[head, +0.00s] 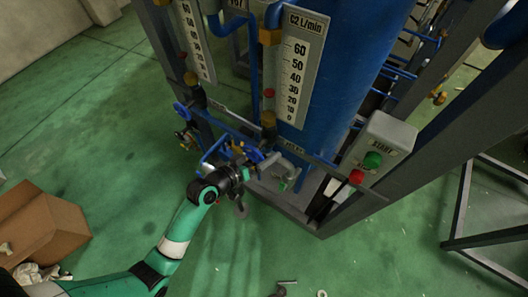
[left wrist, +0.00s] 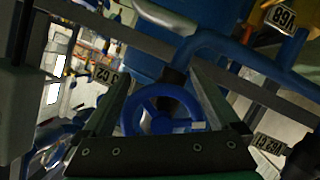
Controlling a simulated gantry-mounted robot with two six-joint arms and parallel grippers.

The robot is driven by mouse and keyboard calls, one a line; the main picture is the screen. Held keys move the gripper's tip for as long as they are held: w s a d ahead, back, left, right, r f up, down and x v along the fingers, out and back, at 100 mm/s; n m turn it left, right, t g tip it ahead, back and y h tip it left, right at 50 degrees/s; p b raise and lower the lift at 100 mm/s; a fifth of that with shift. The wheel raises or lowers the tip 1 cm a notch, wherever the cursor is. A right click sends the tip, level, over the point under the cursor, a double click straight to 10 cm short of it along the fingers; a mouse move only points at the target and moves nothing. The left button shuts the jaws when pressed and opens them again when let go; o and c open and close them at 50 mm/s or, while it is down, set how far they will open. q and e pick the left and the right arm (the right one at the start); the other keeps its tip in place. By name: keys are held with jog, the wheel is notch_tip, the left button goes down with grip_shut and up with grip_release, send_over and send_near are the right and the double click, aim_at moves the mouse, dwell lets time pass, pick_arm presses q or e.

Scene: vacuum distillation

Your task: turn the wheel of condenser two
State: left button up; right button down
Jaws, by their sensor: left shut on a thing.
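A blue spoked handwheel (left wrist: 160,122) sits between the two fingers of my left gripper (left wrist: 168,100) in the left wrist view. The fingers close on it from both sides. In the head view my left gripper (head: 250,167) reaches the low pipework at the foot of the rig, and a bit of blue shows beside it; the wheel is mostly hidden there. The flow gauge marked C2 L/min (head: 296,72) stands above. My right gripper is not in view.
A large blue tank (head: 345,70) stands in a grey frame. A grey box with a green START button and a red button (head: 372,152) is to the right. Blue pipes and other valves crowd close around the gripper. A cardboard box (head: 45,222) lies on the open green floor.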

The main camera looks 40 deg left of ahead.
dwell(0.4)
pick_arm(q)
jog(key=o, duration=1)
jog(key=shift+c, duration=0.2)
jog(key=p+v, duration=0.2)
jog(key=v, duration=0.9)
jog(key=shift+s+r, duration=0.15)
jog(key=shift+s, duration=0.2)
